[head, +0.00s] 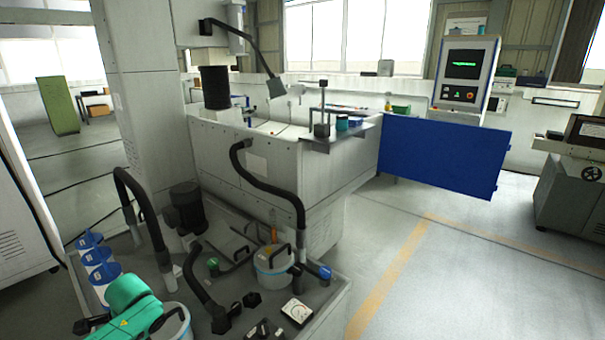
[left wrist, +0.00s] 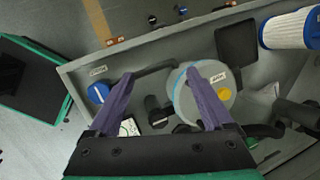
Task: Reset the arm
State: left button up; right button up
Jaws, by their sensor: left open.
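My left arm, green, comes into the lower left of the head view (head: 128,302); its fingers are not clear there. In the left wrist view my left gripper (left wrist: 160,76) has two purple fingers spread apart with nothing held between them. The fingers reach over a grey tray (left wrist: 77,74). A round pale canister with a blue rim and a yellow spot (left wrist: 215,98) lies beneath and beside the right finger. A black handle (left wrist: 154,69) shows between the fingertips; I cannot tell how far below it is. My right gripper is in neither view.
The tray holds a blue knob (left wrist: 98,92), a white gauge (head: 297,310), black hoses (head: 146,215) and a dark motor (head: 187,207). Blue-and-white filters (head: 98,262) stand at the left. A machine tank (head: 285,160) and blue door (head: 440,155) stand behind.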

pick_arm(q)
jog(key=s+a+f+n+t+y, duration=0.15)
jog(key=s+a+f, duration=0.35)
jog(key=a, duration=0.6)
jog(key=s+a+f+n+y, duration=0.2)
jog(key=s+a+f+n, duration=0.15)
jog(key=a, duration=0.75)
jog(key=s+a+f+y, duration=0.1)
jog(key=s+a, duration=0.5)
jog(key=s, duration=0.4)
jog(key=s+a+f+y, duration=0.1)
jog(key=s+a, duration=0.5)
jog(key=s, duration=0.4)
jog(key=s+d+f+n+h, duration=0.1)
jog(key=s+d+f+h, duration=0.1)
jog(key=d+f, duration=0.8)
jog(key=s+d+f+h, duration=0.2)
jog(key=d+f+h, duration=0.1)
jog(key=d+f, duration=0.65)
jog(key=s+d+f+n+h, duration=0.1)
jog(key=d+f+h, duration=0.1)
jog(key=d, duration=1.3)
jog(key=s+d+f+n+h, duration=0.1)
jog(key=d+f, duration=0.4)
jog(key=d, duration=1)
jog(key=shift+s+d+f+h, duration=0.3)
jog(key=shift+s+h, duration=0.2)
jog(key=shift+h, duration=0.25)
jog(key=shift+g, duration=0.25)
